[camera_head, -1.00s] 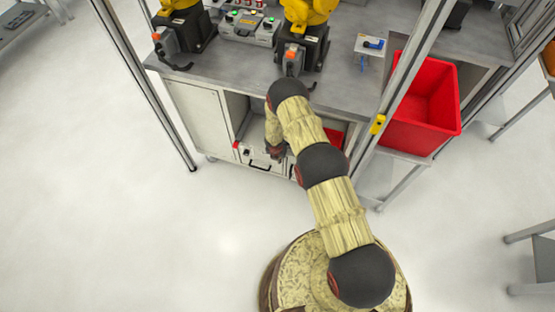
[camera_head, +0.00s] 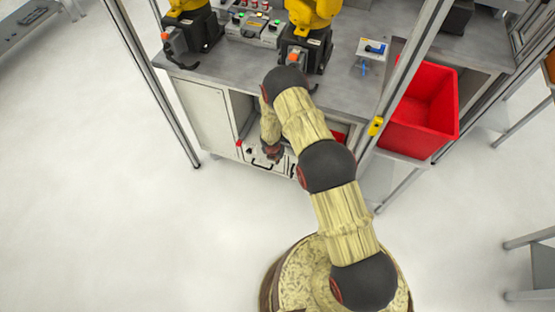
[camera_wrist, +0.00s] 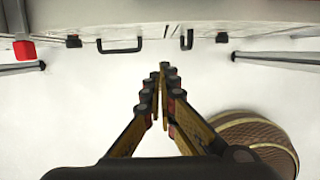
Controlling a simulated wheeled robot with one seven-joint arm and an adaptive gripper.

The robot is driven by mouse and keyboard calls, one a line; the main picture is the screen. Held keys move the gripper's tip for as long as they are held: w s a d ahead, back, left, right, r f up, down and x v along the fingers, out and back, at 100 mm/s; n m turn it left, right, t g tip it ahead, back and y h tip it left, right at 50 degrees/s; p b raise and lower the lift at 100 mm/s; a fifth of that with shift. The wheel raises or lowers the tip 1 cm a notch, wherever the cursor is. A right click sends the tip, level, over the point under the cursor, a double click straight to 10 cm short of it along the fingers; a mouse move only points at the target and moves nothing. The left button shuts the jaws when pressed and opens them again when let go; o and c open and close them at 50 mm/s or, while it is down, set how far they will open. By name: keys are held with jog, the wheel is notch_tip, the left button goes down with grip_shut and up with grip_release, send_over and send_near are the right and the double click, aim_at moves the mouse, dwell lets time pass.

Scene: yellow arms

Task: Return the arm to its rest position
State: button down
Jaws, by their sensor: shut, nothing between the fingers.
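My gripper shows in the wrist view (camera_wrist: 160,72) with its two fingers together and nothing between them. In the head view my gripper (camera_head: 272,154) hangs at the end of the bent arm, in front of the cabinet's drawer front (camera_head: 262,162). The arm reaches from my round base up toward the cabinet and folds down at its far end. In the wrist view the drawer front with its dark handle (camera_wrist: 120,48) is beyond the fingertips, with a gap of floor between. The fingertips are small and partly hidden in the head view.
The grey worktop (camera_head: 225,72) carries two yellow robot arms (camera_head: 313,12) and a control box (camera_head: 255,30). A red bin (camera_head: 425,110) stands at the right behind a metal post (camera_head: 402,75). Another post (camera_head: 160,90) stands at the left. The floor (camera_head: 100,220) at the left is clear.

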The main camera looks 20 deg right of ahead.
jog(key=shift+s+a+r, duration=0.15)
jog(key=shift+r, duration=0.45)
